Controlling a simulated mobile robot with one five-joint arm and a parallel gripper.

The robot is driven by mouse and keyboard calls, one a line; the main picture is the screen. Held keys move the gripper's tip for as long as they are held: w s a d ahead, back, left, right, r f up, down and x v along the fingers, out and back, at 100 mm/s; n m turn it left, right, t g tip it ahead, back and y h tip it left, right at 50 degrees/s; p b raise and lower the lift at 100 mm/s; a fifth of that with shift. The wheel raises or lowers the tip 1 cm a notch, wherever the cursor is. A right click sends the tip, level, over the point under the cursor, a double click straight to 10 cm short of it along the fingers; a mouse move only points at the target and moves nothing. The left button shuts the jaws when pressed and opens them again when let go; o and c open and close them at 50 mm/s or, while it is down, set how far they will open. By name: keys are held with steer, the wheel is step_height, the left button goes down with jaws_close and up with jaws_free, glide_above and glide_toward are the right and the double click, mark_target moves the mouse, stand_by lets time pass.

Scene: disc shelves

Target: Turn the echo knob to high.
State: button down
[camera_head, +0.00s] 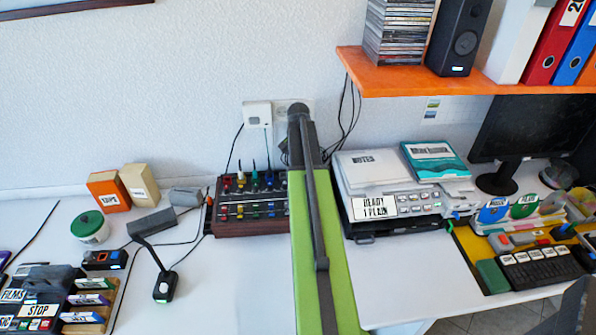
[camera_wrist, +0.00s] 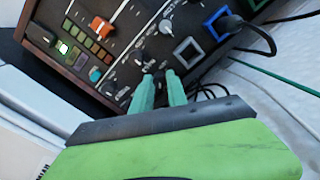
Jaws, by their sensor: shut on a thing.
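The mixer (camera_head: 238,225), a dark panel with wooden sides, stands on the desk against the wall, left of my green arm. It also shows tilted in the wrist view (camera_wrist: 92,72), with knobs, sliders and coloured buttons. My gripper (camera_wrist: 160,76) has its two teal fingers close together at the panel, shut on a small dark knob (camera_wrist: 158,74) that is mostly hidden between the tips. The labels are too small to read, so I cannot tell the echo knob by name or its setting. In the head view my gripper is hidden behind the arm.
Close to the fingers are another knob (camera_wrist: 165,26), an orange slider cap (camera_wrist: 102,26) and a blue-rimmed socket (camera_wrist: 217,22) with a cable. A printer-like machine (camera_head: 400,203) stands right of my arm. An orange shelf (camera_head: 400,72) overhangs at the upper right.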

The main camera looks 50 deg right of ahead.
steer(key=c, duration=1.3)
jaws_free()
steer(key=shift+w, duration=0.1)
